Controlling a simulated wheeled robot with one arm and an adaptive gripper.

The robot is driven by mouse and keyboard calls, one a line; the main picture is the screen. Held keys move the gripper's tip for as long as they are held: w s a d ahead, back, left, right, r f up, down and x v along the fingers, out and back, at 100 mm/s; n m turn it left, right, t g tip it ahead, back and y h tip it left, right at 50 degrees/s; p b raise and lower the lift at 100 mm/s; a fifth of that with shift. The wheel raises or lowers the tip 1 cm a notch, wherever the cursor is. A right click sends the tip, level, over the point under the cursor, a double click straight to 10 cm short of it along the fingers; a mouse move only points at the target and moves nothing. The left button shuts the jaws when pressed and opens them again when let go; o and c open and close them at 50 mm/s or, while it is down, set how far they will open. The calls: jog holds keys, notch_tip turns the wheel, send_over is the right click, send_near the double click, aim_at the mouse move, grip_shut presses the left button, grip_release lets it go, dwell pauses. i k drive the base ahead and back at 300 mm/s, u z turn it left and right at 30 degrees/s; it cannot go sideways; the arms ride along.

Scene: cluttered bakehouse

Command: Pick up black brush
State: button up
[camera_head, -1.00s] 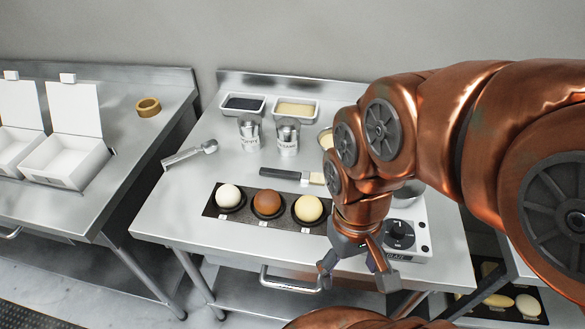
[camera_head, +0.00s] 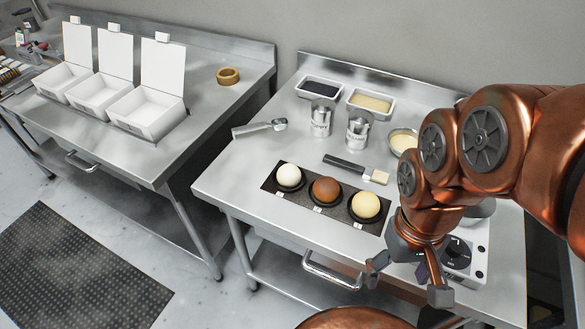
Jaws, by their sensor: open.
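The black brush (camera_head: 345,166) lies flat on the steel table, with a black handle to the left and a pale bristle end to the right. It lies behind a dark tray of dough balls and in front of two metal shakers. My gripper (camera_head: 408,281) is open and empty, pointing down near the front edge of the table. It is to the right of and nearer than the brush, apart from it, in front of a white scale (camera_head: 482,250). My arm hides part of the scale and the table's right side.
The dark tray (camera_head: 270,184) holds white, brown and cream balls. Shakers (camera_head: 321,119) (camera_head: 358,131), a metal scoop (camera_head: 258,128), two rectangular containers (camera_head: 319,89) (camera_head: 369,102) and a bowl (camera_head: 403,140) surround the brush. Open white boxes (camera_head: 148,110) and a tape roll (camera_head: 228,75) are on the left table.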

aim_at(368, 174)
jog(key=k, duration=1.3)
jog(key=u, duration=0.75)
jog(key=i, duration=1.15)
jog(key=u, duration=0.15)
